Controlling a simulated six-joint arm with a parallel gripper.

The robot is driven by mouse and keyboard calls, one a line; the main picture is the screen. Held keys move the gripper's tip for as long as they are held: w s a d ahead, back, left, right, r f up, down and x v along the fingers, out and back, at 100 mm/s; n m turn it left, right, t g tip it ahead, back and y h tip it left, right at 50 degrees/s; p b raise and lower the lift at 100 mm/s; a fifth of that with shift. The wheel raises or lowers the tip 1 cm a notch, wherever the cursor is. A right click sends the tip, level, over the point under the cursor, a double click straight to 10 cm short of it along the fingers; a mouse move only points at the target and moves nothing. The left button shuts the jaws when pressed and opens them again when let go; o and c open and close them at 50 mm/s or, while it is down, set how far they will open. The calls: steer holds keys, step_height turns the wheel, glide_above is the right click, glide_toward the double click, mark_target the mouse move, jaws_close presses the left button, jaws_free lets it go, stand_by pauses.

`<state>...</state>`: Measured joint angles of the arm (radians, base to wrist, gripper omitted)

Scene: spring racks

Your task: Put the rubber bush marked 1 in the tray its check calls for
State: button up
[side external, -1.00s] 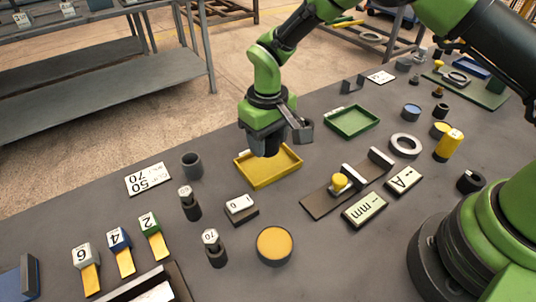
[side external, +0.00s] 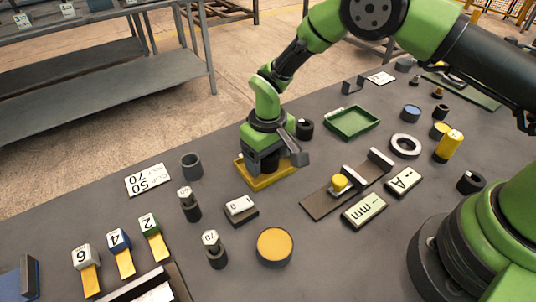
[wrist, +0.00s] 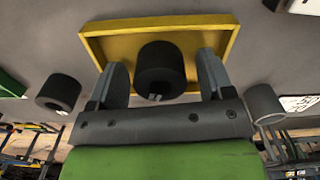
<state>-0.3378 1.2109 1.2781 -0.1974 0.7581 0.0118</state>
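The yellow tray (side external: 285,180) lies on the bench, and it also shows in the wrist view (wrist: 110,42). A black rubber bush (wrist: 160,66) with a small white mark is over or in the tray, between my fingers; the mark is too small to read. My gripper (side external: 266,168) is down at the tray. In the wrist view its fingers (wrist: 160,80) stand apart, with a narrow gap showing on each side of the bush. The green tray (side external: 352,123) is empty. Another black bush (side external: 305,129) stands between the trays and also shows in the wrist view (wrist: 58,93).
A gauge board (side external: 320,204) with a yellow knob stands near cards marked "mm" (side external: 365,210) and "A" (side external: 404,182). A grey cup (side external: 191,166), a 50/70 card (side external: 149,180), an orange-topped round (side external: 274,245) and a black bush (side external: 470,182) stand around.

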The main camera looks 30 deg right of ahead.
steer(key=s+d+r+m+t+y, duration=0.1)
steer(key=d+r, duration=0.1)
steer(key=r, duration=0.9)
steer(key=s+d+r+t, duration=0.1)
steer(key=s+r, duration=0.1)
steer(key=r, duration=0.8)
steer(key=s+d+r+m+t, duration=0.2)
steer(key=s+d+r, duration=0.1)
steer(key=s, duration=0.7)
steer(key=s+d+r+m+t+y, duration=0.1)
steer(key=s+d+r+m+t, duration=0.1)
steer(key=s+r, duration=0.4)
steer(key=s+d+t, duration=0.1)
steer(key=s+d, duration=0.1)
steer(key=s, duration=0.1)
steer(key=shift+s+d+r, duration=0.15)
steer(key=shift+s+r, duration=0.1)
steer(key=shift+s, duration=0.1)
